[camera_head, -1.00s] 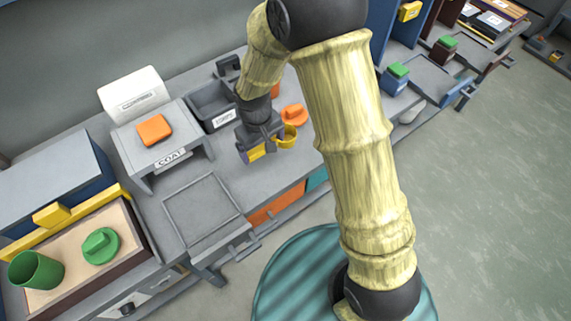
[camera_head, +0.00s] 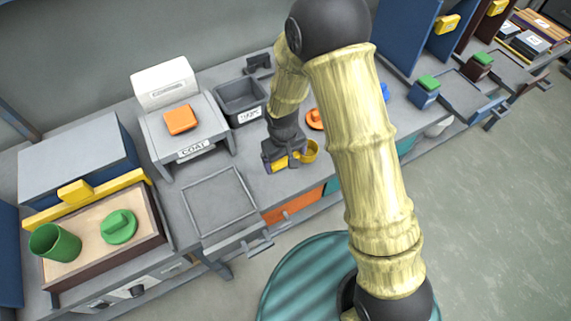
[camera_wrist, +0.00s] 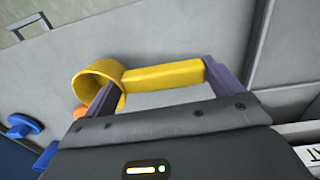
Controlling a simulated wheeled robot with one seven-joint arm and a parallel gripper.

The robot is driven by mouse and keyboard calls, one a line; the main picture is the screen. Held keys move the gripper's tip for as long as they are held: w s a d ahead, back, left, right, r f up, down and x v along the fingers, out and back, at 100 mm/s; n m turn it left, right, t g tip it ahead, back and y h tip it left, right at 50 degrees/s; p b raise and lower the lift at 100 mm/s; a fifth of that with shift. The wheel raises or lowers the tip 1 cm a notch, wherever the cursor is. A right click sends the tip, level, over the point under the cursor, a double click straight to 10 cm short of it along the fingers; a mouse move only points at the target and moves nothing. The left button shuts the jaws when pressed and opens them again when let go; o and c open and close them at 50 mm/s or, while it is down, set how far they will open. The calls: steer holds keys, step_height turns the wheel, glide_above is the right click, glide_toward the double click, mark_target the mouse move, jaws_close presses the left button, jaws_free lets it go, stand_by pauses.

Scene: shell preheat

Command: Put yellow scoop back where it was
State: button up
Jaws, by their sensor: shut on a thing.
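The yellow scoop (camera_head: 310,151) is a round cup with a straight handle. My gripper (camera_head: 284,158) is shut on its handle, over the grey counter just right of the square framed panel. In the wrist view the scoop's handle (camera_wrist: 163,75) spans between the two fingers of my gripper (camera_wrist: 160,82), and its cup (camera_wrist: 97,82) sticks out on the left. The gap between scoop and counter cannot be judged. No marked resting place for the scoop can be made out.
A framed panel (camera_head: 221,203) lies left of my gripper. Behind stand the COAT stand (camera_head: 196,148) with an orange block (camera_head: 180,119), and a dark bin (camera_head: 240,96). An orange lidded item (camera_head: 314,119) is close behind the scoop, partly hidden by my arm.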

mark_target(285, 166)
steer(key=shift+f, duration=1.85)
steer(key=shift+f, duration=0.15)
steer(key=o, duration=0.7)
steer(key=shift+r, duration=0.6)
steer(key=r, duration=1.1)
steer(key=shift+s+a, duration=0.2)
